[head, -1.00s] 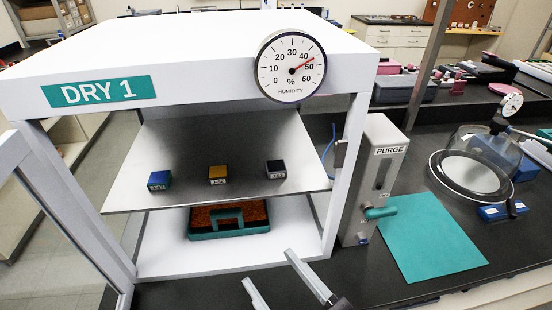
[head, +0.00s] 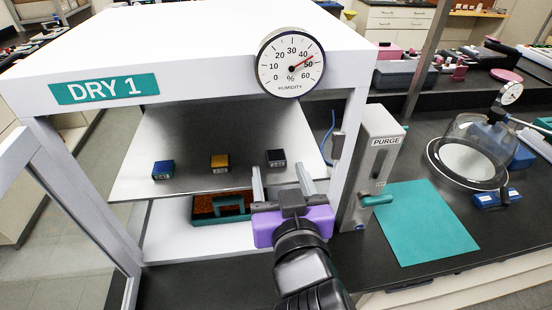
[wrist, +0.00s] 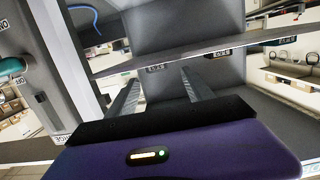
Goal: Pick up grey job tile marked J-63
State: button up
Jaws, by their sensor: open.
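The dark grey tile (head: 276,157) stands at the right end of the tilted-looking grey shelf (head: 215,183) in the dry cabinet. Its label is too small to read surely. My gripper (head: 281,178) is open and empty at the cabinet's front, its two fingers pointing inward. In the head view the tile shows just beyond and between the fingertips; I see no contact. In the wrist view, which looks upside down, a small label (wrist: 155,68) shows at the shelf edge between the fingers (wrist: 161,82).
An orange-filled teal tray (head: 205,216) lies below. The cabinet's white right post (head: 348,170) and the purge unit (head: 378,160) stand close right of my gripper.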

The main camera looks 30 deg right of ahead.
aim_at(277, 156)
jog(key=shift+d+p+x, duration=0.2)
jog(key=shift+p+x, duration=0.6)
jog(key=shift+x, duration=2)
jog(key=shift+s, duration=0.15)
grip_shut()
notch_tip(277, 156, up, 10)
jog(key=c, duration=0.8)
grip_release()
grip_shut()
